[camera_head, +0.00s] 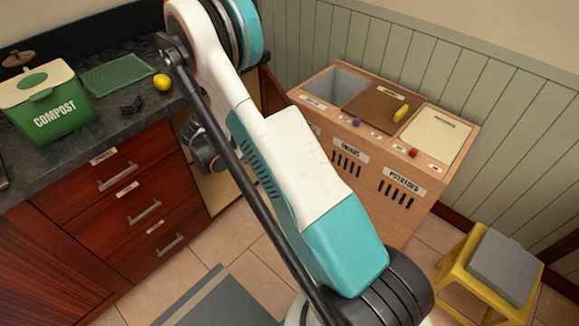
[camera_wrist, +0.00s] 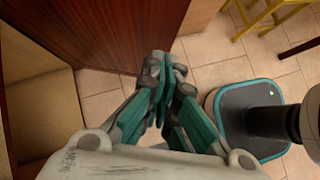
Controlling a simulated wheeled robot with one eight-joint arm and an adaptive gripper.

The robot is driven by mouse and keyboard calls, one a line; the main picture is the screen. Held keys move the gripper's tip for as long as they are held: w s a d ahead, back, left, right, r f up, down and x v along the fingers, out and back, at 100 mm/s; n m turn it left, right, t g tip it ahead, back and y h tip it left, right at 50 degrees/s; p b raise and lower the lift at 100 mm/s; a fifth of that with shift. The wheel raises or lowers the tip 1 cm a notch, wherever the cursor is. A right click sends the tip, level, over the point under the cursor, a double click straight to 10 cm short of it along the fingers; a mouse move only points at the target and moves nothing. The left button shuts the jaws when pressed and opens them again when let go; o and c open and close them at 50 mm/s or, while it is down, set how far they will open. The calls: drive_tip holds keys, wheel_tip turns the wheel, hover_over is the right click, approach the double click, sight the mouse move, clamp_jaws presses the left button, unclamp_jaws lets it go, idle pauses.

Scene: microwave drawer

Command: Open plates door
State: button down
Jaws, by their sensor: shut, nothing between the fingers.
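A dark red-brown cabinet door (camera_wrist: 115,30) stands swung open in the wrist view, with the pale cabinet interior (camera_wrist: 42,120) showing to its left. In the head view, part of the door (camera_head: 271,92) shows behind my arm, and the pale open interior (camera_head: 212,190) shows right of the drawers. No label that names this door is readable. My gripper (camera_wrist: 163,72) is shut and empty, its fingertips close to the door's lower edge in the picture; I cannot tell whether they touch it. In the head view my arm hides much of the doorway and the fingertips.
Drawers (camera_head: 140,207) with metal handles stand left of the opening. A green compost bin (camera_head: 55,120), a lemon (camera_head: 162,82) and a green mat (camera_head: 118,74) are on the counter. A wooden vegetable bin (camera_head: 365,195) stands beyond the door. A yellow stool (camera_head: 455,272) is at right.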

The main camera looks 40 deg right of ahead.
drive_tip(key=s+d+r+b+x, duration=0.1)
drive_tip(key=b+x, duration=0.4)
drive_tip(key=x, duration=1)
drive_tip(key=shift+r, duration=0.3)
drive_tip(key=shift+s+d, duration=0.1)
